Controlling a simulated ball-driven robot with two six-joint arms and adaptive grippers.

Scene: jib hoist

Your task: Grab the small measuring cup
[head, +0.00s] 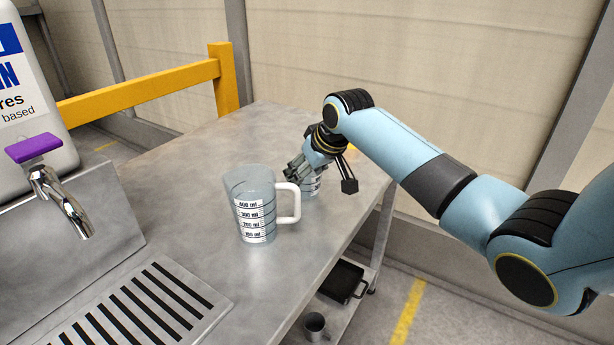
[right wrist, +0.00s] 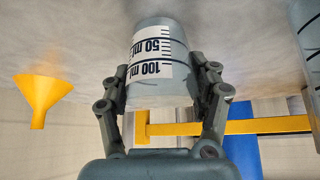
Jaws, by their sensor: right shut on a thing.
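The small measuring cup (right wrist: 165,68) is grey and see-through, with a white label marked 50 ml and 100 ml. In the right wrist view it stands between the two fingers of my right gripper (right wrist: 160,88), which touch it on both sides. In the head view the small cup (head: 310,186) stands on the steel table behind the large measuring cup, partly hidden by my right gripper (head: 313,172). My right gripper is shut on the small cup. My left gripper is not in view.
A large measuring cup (head: 258,205) with a white handle stands just in front of the small one. A tap (head: 60,200), a slotted drain (head: 150,305) and a large white container (head: 30,110) are at the left. A yellow funnel (right wrist: 42,95) shows in the right wrist view.

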